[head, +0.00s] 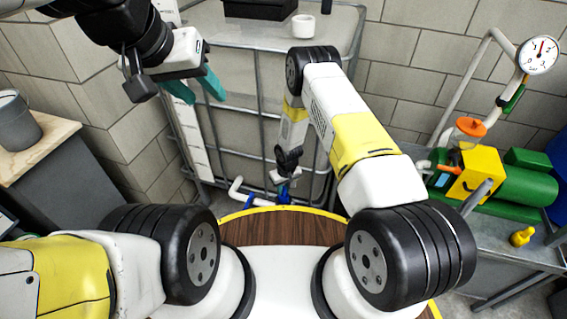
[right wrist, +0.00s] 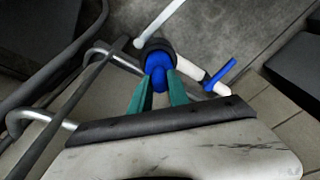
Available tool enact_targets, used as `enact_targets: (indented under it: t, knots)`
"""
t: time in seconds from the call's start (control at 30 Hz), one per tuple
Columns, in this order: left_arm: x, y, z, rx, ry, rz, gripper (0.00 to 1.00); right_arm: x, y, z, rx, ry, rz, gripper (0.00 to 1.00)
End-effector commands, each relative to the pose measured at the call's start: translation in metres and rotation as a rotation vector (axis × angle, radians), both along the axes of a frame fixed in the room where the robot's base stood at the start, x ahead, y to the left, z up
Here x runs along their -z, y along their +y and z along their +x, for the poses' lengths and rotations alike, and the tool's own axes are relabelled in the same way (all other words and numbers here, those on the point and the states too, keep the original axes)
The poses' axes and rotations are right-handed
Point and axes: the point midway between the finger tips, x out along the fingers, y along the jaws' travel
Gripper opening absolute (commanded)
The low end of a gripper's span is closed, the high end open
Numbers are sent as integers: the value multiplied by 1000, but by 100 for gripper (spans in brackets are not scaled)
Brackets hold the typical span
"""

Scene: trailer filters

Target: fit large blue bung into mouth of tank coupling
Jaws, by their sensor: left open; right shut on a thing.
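In the right wrist view, the green fingers of my right gripper (right wrist: 158,88) are shut on the large blue bung (right wrist: 157,67). The bung is at the mouth of the tank coupling, whose dark ring (right wrist: 155,45) shows around and behind it. How deep the bung sits is hidden by the fingers and the bung itself. In the head view, my right arm reaches down in front of the caged tank, and its fingertips are too small to make out. My left gripper (head: 194,90), with teal fingers, is open and empty, high at the left, apart from the coupling.
A white pipe with a blue handle (right wrist: 222,73) runs beside the coupling. Metal cage bars (head: 258,85) surround the tank. At right, a bench holds green and yellow equipment (head: 475,175) and a small yellow piece (head: 522,237). A grey bucket (head: 18,120) stands at left.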

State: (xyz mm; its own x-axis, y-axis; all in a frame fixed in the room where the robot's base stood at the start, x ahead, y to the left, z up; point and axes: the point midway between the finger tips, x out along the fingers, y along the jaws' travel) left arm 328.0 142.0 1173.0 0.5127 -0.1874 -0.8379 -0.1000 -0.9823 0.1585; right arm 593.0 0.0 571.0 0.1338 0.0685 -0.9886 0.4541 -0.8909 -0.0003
Motion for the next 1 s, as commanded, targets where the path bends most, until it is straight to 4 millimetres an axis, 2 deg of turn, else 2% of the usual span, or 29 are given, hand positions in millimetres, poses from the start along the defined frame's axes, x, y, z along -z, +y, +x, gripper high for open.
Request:
enact_targets:
  t: [1.0]
  knots:
    - [0, 0, 0, 0, 0, 0, 44, 25, 0, 0, 1, 0, 0, 0]
